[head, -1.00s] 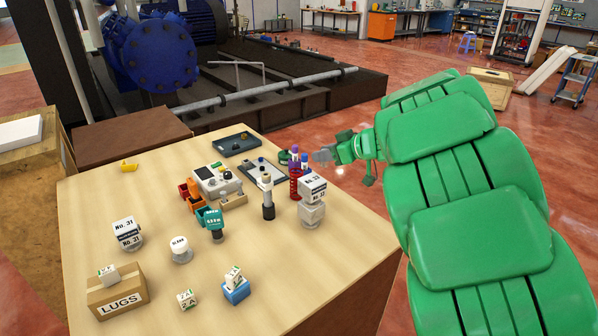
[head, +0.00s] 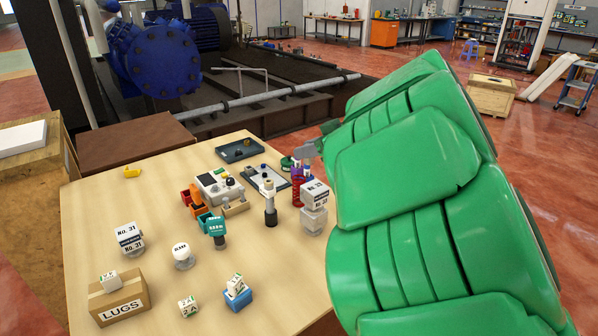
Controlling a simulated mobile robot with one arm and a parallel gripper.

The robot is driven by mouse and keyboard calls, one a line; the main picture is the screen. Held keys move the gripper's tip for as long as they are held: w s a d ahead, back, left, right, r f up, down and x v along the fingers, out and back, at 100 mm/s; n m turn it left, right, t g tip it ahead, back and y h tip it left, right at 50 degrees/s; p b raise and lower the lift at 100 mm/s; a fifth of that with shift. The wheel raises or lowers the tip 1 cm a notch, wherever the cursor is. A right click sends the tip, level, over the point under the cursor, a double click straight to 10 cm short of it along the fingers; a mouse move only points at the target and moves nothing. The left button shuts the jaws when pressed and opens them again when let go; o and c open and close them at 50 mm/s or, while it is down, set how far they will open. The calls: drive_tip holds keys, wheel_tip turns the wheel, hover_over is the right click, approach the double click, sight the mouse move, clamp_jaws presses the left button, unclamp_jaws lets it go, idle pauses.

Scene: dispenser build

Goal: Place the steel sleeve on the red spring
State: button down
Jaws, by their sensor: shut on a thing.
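The red spring (head: 297,192) stands upright on the table, with purple parts (head: 296,171) at its top, just behind a stack of white labelled blocks. My gripper (head: 308,150) is above and slightly right of the spring, mostly hidden behind my green arm. It is shut on a small grey piece, apparently the steel sleeve (head: 303,152), whose far side shows left of the arm. The sleeve looks close above the spring's top in the picture. I cannot tell the gap or whether they touch.
White "No. 33" blocks (head: 315,195) stand just in front of the spring. A LUGS box (head: 119,300) stands front left.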

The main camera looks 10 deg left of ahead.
drive_tip(key=w+a+f, duration=0.3)
drive_tip(key=w+f, duration=0.1)
drive_tip(key=w, duration=0.4)
hover_over(299, 178)
drive_tip(key=f, duration=0.4)
drive_tip(key=shift+s+d+f, duration=0.1)
drive_tip(key=shift+s, duration=0.3)
drive_tip(key=shift+w+f, duration=0.5)
drive_tip(key=shift+f, duration=1.7)
drive_tip(key=c, duration=0.8)
unclamp_jaws()
drive_tip(key=shift+f, duration=0.1)
drive_tip(key=shift+r, duration=0.2)
drive_tip(key=v, duration=1.1)
drive_tip(key=shift+s+d+r, duration=0.15)
drive_tip(key=shift+d, duration=0.15)
